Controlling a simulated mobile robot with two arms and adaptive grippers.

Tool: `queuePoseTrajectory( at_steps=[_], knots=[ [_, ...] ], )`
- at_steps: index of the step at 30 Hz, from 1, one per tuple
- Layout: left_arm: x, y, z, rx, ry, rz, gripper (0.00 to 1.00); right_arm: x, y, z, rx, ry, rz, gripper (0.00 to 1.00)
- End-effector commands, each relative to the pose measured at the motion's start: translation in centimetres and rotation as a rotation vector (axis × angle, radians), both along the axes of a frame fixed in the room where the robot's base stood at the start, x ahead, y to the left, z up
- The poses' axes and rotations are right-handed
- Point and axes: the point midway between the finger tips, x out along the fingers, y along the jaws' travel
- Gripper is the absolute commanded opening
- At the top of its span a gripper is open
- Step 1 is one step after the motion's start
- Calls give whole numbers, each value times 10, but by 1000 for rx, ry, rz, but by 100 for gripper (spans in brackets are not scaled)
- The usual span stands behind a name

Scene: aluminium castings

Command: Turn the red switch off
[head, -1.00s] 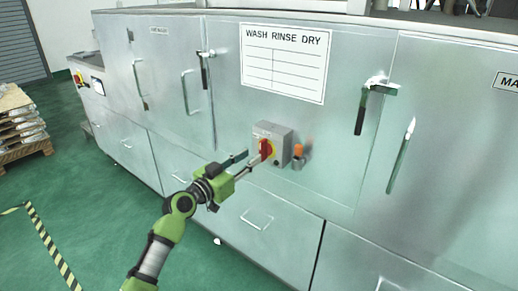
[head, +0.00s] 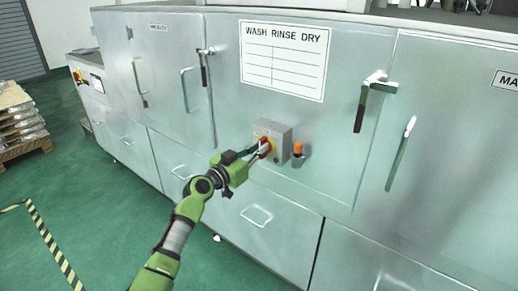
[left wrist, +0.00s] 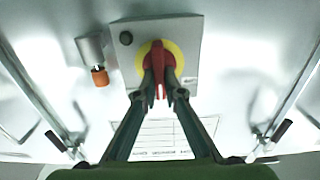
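The red switch (head: 265,146) is a rotary handle on a yellow disc, mounted on a grey box (head: 277,132) on the metal cabinet front. In the left wrist view the red switch (left wrist: 159,60) shows close up, its handle lined up with the fingers. My left gripper (head: 260,151) is at the switch. In the left wrist view its fingertips (left wrist: 161,88) lie on both sides of the handle and look shut on it. The fingers hide part of the handle's sides. My right gripper is not in view.
An orange-capped fitting (head: 298,150) sticks out just right of the switch box. Door handles (head: 369,100) jut from the cabinet. A WASH RINSE DRY sign (head: 284,60) is above the box. A loaded pallet (head: 18,125) stands at the far left. Green floor in front is open.

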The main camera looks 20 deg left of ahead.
Motion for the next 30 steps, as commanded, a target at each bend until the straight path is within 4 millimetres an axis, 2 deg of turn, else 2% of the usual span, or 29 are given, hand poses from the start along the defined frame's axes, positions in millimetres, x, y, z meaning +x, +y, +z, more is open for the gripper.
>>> queuePoseTrajectory(
  at_steps=[8, 14, 30],
  knots=[
    [0, 0, -1, -24, 9, 0, 0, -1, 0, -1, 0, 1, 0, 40],
    [0, 1, -1, -111, 40, 0, 0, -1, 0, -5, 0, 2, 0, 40],
    [2, 6, -2, -568, 206, 0, 0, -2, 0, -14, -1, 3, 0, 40]
  ],
)
